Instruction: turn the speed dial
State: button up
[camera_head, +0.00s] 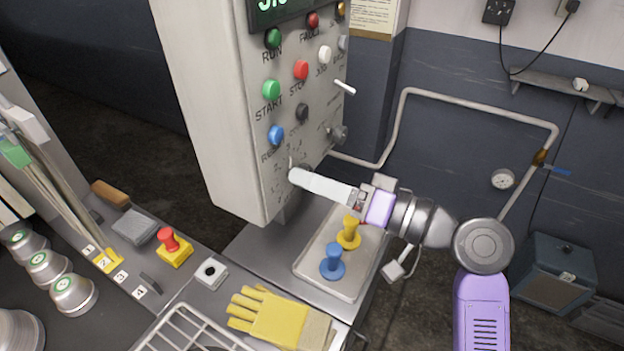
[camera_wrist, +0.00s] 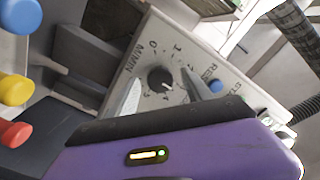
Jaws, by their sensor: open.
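The speed dial (camera_wrist: 160,78) is a dark round knob with a pale pointer line, ringed by numbers on the grey control panel (camera_wrist: 205,62). In the head view the dial is mostly hidden by my gripper (camera_head: 293,176), which reaches the lower part of the panel (camera_head: 225,110) from the right. In the wrist view my gripper (camera_wrist: 168,90) is open, with one pale finger to the left of the dial and the other to its right. I cannot tell whether either finger touches the dial.
Coloured buttons and a blue button (camera_head: 276,135) sit above the dial, with a small lever (camera_head: 345,88) at right. Below is a tray (camera_head: 318,280) with a yellow peg (camera_head: 349,233) and a blue peg (camera_head: 332,262). A yellow glove (camera_head: 270,316) lies in front.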

jog(key=b+v, duration=0.1)
jog(key=v, duration=0.6)
dwell(0.3)
